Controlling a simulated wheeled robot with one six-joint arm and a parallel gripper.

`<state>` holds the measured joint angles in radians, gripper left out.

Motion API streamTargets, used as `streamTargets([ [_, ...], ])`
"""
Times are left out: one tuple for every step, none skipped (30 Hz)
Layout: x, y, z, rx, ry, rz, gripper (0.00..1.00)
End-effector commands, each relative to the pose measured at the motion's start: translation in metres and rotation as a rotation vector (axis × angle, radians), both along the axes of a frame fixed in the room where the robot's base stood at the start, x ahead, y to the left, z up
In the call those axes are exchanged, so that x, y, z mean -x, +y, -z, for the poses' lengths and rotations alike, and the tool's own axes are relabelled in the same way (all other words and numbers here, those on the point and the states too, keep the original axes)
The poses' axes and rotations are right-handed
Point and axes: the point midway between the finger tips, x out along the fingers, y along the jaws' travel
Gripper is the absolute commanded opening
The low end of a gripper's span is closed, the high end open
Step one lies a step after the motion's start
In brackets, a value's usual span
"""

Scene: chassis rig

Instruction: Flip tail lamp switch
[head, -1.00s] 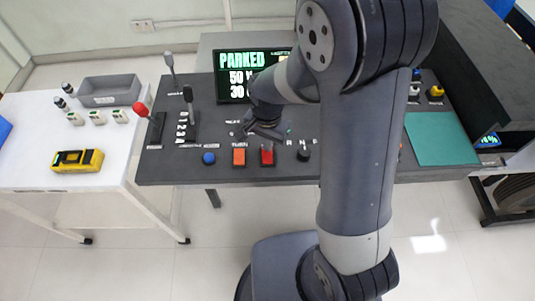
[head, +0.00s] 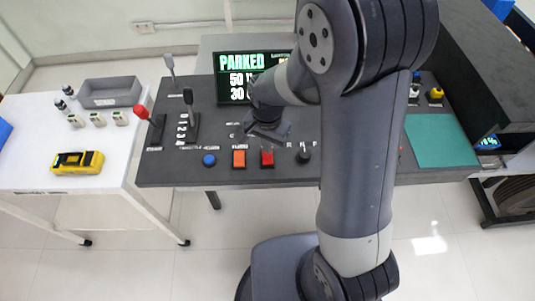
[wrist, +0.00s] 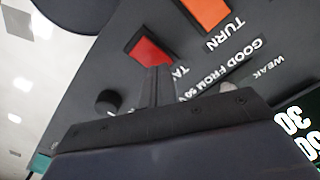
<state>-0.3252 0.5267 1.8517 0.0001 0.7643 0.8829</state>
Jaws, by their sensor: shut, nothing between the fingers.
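The red switch (head: 267,158) sits in a dark frame near the front edge of the console, right of an orange switch (head: 239,159). In the wrist view the red switch (wrist: 150,50) is beside the orange one (wrist: 208,12), and a label starting "TA" is partly hidden by my fingers. My gripper (head: 268,139) is shut and empty, just behind the red switch in the head view. In the wrist view my shut fingers (wrist: 158,72) point at the red switch's near edge; I cannot tell whether they touch it.
A black knob (head: 304,157) is right of the red switch and a blue button (head: 209,160) is left. A screen (head: 232,78) reading PARKED stands behind my gripper.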

Motion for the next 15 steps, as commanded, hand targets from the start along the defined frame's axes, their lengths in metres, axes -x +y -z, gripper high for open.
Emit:
streamTargets([
  [0.000,0.000,-0.008,0.000,-0.001,0.000,0.00],
  [0.000,0.000,-0.011,0.000,-0.001,0.000,0.00],
  [0.000,0.000,-0.014,0.000,-0.001,0.000,0.00],
  [0.000,0.000,-0.016,0.000,-0.001,0.000,0.00],
  [0.000,0.000,-0.019,-0.001,-0.002,0.000,0.00],
  [0.000,0.000,-0.022,-0.001,-0.002,0.000,0.00],
  [0.000,0.000,-0.024,-0.001,-0.002,0.000,0.00],
  [0.000,0.000,-0.027,-0.001,-0.003,0.000,0.00],
  [0.000,0.000,-0.030,-0.001,-0.002,0.000,0.00],
  [0.000,0.000,-0.032,0.000,-0.001,0.000,0.00],
  [0.000,0.000,-0.035,0.000,-0.001,0.000,0.00],
  [0.000,0.000,-0.038,0.000,-0.001,0.000,0.00],
  [0.000,0.000,-0.040,0.000,-0.001,0.000,0.00],
  [0.000,0.000,-0.043,0.000,-0.001,0.000,0.00],
  [0.000,0.000,-0.046,0.000,-0.001,0.000,0.00],
])
